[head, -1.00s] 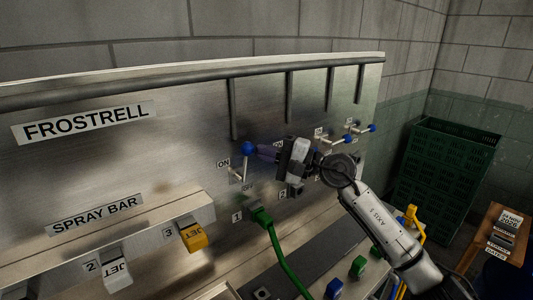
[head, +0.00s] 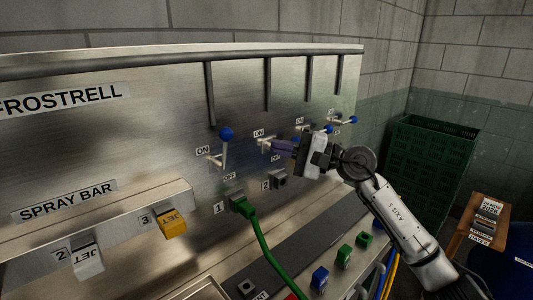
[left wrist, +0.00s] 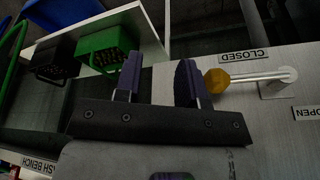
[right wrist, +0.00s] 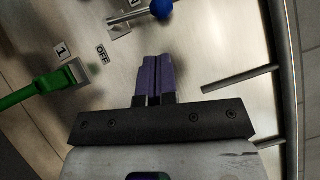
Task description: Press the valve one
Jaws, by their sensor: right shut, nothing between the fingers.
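Valve one is a metal lever with a blue ball (head: 226,135) on the steel panel, beside an ON label and above the green plug at label 1. Its ball points up in the head view. In the right wrist view its blue ball (right wrist: 161,9) is beyond my fingertips, apart from them. My right gripper (head: 276,146) is shut and empty, right of valve one and in front of the second lever, whose ball is hidden; I cannot tell if they touch. Its purple fingers show in the right wrist view (right wrist: 155,60). My left gripper (left wrist: 158,80) is open and empty, outside the head view.
Two more blue-ball levers (head: 327,129) stand further right. A green plug with cable (head: 244,207) sits below valve one. Vertical bars (head: 210,95) hang above the levers. In the left wrist view an orange-knobbed lever (left wrist: 216,81) is close to a finger.

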